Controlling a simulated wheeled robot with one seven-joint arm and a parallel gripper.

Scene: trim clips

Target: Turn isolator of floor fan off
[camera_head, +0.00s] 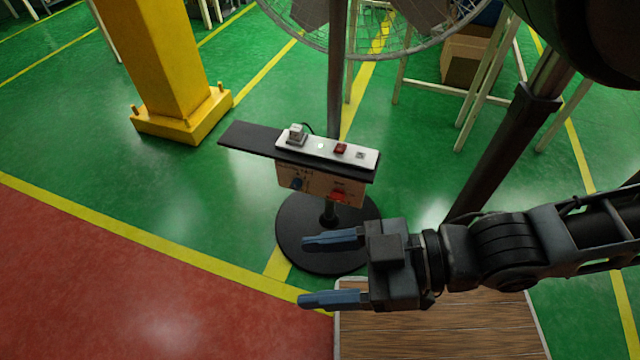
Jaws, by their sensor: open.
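The floor fan (335,85) stands ahead on a round black base, its wire cage cut off by the top edge. A black shelf (245,138) on its pole carries a white strip (358,160) with a plug, a red switch (341,148) and a small grey socket or switch. Below the shelf is a beige control box (315,187) with a dark blue knob (297,183) at left and a red knob (338,195) at right. Labels are too small to read. My gripper (316,270) is open and empty, its blue fingers pointing left, in front of and below the box in the picture.
A yellow column (165,75) with a bolted foot stands at the left back. A wooden-topped surface (440,325) lies below my arm. Pale frames and a cardboard box (470,55) are behind at right. Green floor is clear left of the fan.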

